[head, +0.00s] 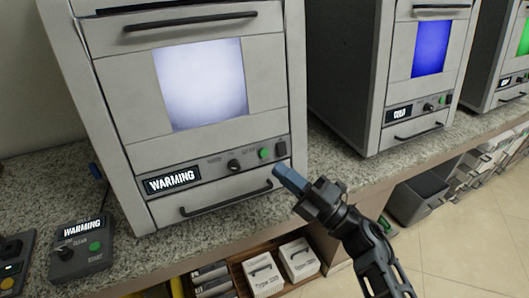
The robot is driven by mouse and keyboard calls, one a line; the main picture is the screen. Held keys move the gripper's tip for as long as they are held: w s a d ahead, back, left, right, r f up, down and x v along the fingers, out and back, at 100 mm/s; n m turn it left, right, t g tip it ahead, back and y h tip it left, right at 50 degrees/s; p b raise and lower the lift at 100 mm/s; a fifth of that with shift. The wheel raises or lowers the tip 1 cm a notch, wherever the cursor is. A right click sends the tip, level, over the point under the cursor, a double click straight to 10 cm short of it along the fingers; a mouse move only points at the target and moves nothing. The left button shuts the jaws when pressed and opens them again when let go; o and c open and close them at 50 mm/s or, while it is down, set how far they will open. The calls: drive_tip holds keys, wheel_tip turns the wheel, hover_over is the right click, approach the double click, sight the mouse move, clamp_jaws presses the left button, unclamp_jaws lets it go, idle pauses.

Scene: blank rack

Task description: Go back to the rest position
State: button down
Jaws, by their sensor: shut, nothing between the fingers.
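My gripper (288,178) is shut and empty. Its blue-grey fingers point up and left, in front of the lower right corner of the nearest grey machine (115,95). The fingertips appear close to that machine's lower drawer handle (228,198); I cannot tell whether they touch it. This machine has a lit white window (200,82) and a label reading "WARMING" (172,180). My dark arm reaches in from the lower right.
A granite counter (340,165) carries a second machine (345,60) with a blue window and "COLD" label, and a third at far right. A small control box (82,250) stands at left. Below are white boxes (263,277) and grey bins (420,200). Tiled floor (470,250) is open at right.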

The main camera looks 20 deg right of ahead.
idle(0.3)
drive_tip(key=s+m+g+h, duration=0.4)
drive_tip(key=s+m+h, duration=0.7)
drive_tip(key=s+m, duration=1.3)
drive_tip(key=s, duration=1.4)
drive_tip(key=shift+s+a+r+h, duration=0.15)
drive_tip(key=shift+a+r+h, duration=0.15)
drive_tip(key=shift+r, duration=0.1)
idle(3.2)
